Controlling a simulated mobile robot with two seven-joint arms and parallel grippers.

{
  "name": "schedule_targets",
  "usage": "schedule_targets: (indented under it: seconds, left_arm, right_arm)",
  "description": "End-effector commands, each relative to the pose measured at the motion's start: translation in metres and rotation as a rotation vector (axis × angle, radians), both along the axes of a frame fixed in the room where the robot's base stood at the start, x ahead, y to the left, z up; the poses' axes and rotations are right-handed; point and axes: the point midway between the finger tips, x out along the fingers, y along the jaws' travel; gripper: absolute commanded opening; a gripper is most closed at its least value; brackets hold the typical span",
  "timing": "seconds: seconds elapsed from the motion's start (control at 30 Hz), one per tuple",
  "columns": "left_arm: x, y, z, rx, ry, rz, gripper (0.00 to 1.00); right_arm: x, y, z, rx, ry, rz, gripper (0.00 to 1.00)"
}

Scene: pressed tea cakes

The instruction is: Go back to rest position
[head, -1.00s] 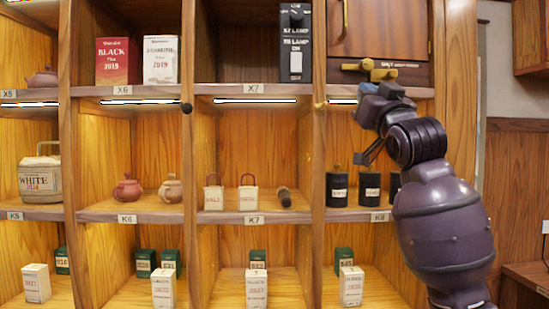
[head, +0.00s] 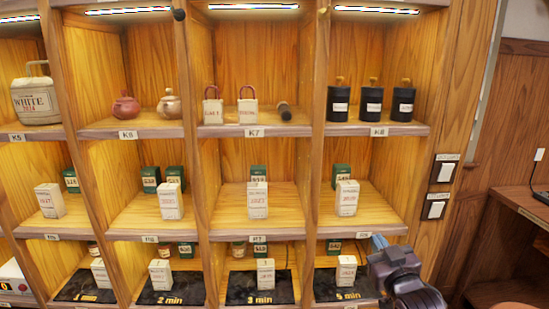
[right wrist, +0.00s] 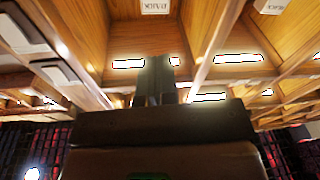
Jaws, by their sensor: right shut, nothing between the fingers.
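My right gripper (head: 378,243) shows in the head view at the bottom right, on the dark purple end of my right arm. It is low, in front of the shelf unit's right edge, near the bottom compartment labelled 5 min. In the right wrist view its fingers (right wrist: 155,82) are together and hold nothing; wooden shelf undersides and light strips lie beyond them. My left gripper is in neither view.
The wooden shelf unit (head: 257,232) fills most of the head view. It holds black canisters (head: 371,102), small red-handled bags (head: 248,107), teapots (head: 126,107) and white boxes (head: 257,200). Wall switches (head: 440,173) and a side counter (head: 530,208) are at right.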

Motion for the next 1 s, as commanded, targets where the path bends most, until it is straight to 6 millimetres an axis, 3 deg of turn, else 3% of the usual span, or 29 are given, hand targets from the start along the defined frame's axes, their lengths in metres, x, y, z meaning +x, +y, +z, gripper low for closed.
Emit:
schedule_targets:
  seconds: [0.03, 0.2, 0.37, 0.6, 0.8, 1.0]
  left_arm:
    - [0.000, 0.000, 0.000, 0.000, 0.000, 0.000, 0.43]
    - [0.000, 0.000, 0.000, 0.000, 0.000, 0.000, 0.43]
    - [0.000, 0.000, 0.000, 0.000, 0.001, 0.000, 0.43]
    - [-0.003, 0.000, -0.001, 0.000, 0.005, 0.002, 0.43]
    - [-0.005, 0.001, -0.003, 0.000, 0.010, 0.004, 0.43]
    - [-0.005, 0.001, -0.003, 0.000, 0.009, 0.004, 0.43]
  right_arm:
    - [-0.014, -0.004, -0.026, 0.003, 0.044, -0.009, 0.00]
    - [-0.062, -0.013, -0.101, 0.013, 0.185, -0.035, 0.00]
    - [-0.117, -0.022, -0.166, 0.028, 0.326, -0.065, 0.00]
    - [-0.210, -0.034, -0.248, 0.051, 0.534, -0.118, 0.00]
    - [-0.265, -0.044, -0.283, 0.059, 0.643, -0.156, 0.00]
    - [-0.281, -0.047, -0.292, 0.060, 0.673, -0.166, 0.00]
